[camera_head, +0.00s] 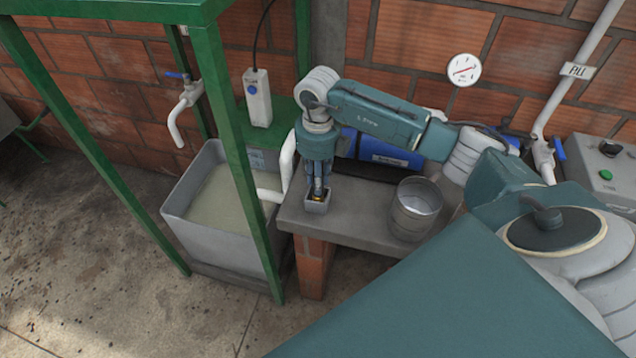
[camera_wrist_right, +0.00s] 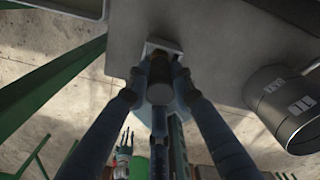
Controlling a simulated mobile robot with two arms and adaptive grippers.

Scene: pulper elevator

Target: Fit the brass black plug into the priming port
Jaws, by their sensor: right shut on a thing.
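My right gripper (camera_head: 318,190) points straight down over the small square grey block of the priming port (camera_head: 317,207) on the concrete ledge. Its fingers are shut on the plug (camera_head: 318,197), of which a bit of brass yellow and black shows right at the block's top. In the right wrist view the fingers close around the dark plug (camera_wrist_right: 180,74), with the block's pale rim (camera_wrist_right: 163,46) behind it. The fingers hide how deep the plug sits. A small teal shape with thin dark prongs (camera_wrist_right: 125,143), perhaps my left gripper, shows below; its jaws are unclear.
A metal bucket (camera_head: 416,205) stands right of the port on the ledge (camera_head: 350,222). A blue machine (camera_head: 383,150) lies behind. A grey water tub (camera_head: 185,222) and green frame posts (camera_head: 240,160) stand to the left. A white pipe (camera_head: 287,160) runs near the gripper.

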